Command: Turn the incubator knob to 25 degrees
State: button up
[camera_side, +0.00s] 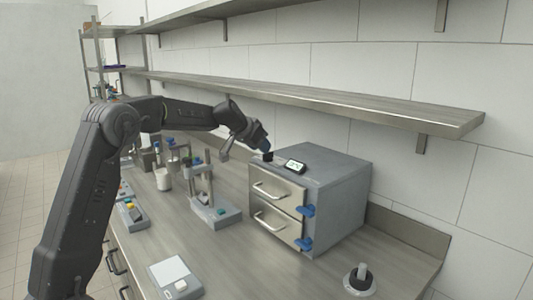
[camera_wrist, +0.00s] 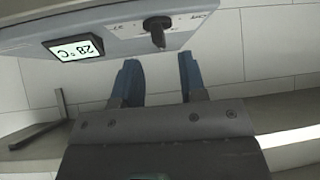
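The incubator (camera_side: 340,185) is a grey metal box with two handled drawer fronts on the counter. Its black knob (camera_side: 267,156) stands on top near the left edge, beside a small display (camera_side: 294,166). In the wrist view the knob (camera_wrist: 157,27) sits on a pale marked panel, and the display (camera_wrist: 75,48) appears to read 28 °C, upside down. My gripper (camera_side: 256,142) is just above the knob in the side view. In the wrist view my gripper (camera_wrist: 158,70) is open, its blue fingers apart and empty, with the knob beyond the gap between them.
A long wall shelf (camera_side: 330,97) runs above and behind the incubator. Lab stands and a white cup (camera_side: 163,179) stand left of it. A scale-like device (camera_side: 175,277) lies in front, and a round base with a peg (camera_side: 360,278) is at the right.

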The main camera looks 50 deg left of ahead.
aim_at(268, 156)
jog(key=shift+x, duration=2.3)
grip_shut()
